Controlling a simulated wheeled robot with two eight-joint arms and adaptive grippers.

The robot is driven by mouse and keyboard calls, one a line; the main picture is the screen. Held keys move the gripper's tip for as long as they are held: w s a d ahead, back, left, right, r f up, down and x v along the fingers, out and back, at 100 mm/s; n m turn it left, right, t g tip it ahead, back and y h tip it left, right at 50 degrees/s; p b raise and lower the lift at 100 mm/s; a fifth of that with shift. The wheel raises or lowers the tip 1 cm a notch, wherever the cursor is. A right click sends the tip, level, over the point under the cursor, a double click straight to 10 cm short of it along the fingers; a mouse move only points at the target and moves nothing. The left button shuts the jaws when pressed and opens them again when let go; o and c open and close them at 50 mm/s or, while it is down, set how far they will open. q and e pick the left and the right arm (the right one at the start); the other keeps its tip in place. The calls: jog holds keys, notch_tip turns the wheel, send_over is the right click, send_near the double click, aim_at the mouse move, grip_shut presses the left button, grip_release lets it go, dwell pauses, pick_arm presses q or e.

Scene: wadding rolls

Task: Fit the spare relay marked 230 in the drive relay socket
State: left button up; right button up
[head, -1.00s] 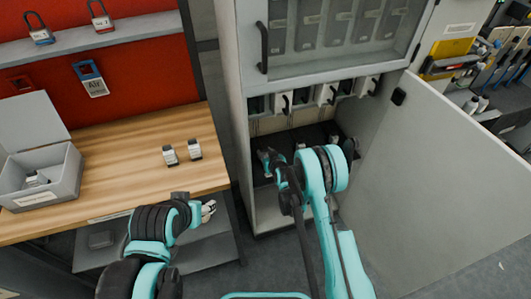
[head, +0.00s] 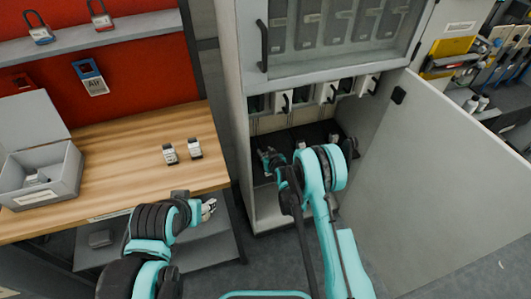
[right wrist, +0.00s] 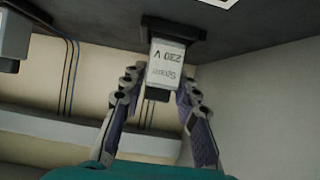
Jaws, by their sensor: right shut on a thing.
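A light grey relay (right wrist: 166,66) shows in the right wrist view, with "230 V" printed upside down. My right gripper (right wrist: 158,92) is shut on it, one finger on each side. The relay's upper end is at a dark socket (right wrist: 174,29) under a dark surface; I cannot tell whether it is fully seated. In the head view my right gripper (head: 268,158) is inside the cabinet's lower opening, where the relay is hidden. My left gripper (head: 209,209) is near the bench's front right corner; its fingers are too small to read.
Two relays (head: 170,154) (head: 194,149) stand on the wooden bench (head: 120,185). An open grey box (head: 62,184) holds something small. The cabinet door (head: 440,165) stands open to the right. Another grey block (right wrist: 14,36) hangs at left in the wrist view.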

jog(key=o, duration=1.2)
jog(key=shift+o, duration=0.2)
jog(key=shift+r, duration=0.1)
jog(key=s+d+r+h, duration=0.1)
jog(key=s+d+r, duration=0.15)
jog(key=r, duration=0.75)
jog(key=s+d+r, duration=0.2)
jog(key=s+r, duration=0.1)
jog(key=r, duration=0.7)
jog(key=s+d+r+m+g+h, duration=0.1)
jog(key=s+d+r, duration=0.2)
jog(key=s+r, duration=0.15)
jog(key=s+d+r+m+g, duration=0.1)
jog(key=s+d+r, duration=0.2)
jog(key=s, duration=0.3)
jog(key=s+d+m+g+h, duration=0.1)
jog(key=s+d, duration=0.2)
jog(key=s, duration=0.9)
jog(key=s+d+g+h, duration=0.1)
jog(key=s+d, duration=0.3)
jog(key=s, duration=0.7)
jog(key=shift+s+d+f+m+g, duration=0.15)
jog(key=shift+s+f+m+g, duration=0.15)
jog(key=shift+s+m, duration=0.1)
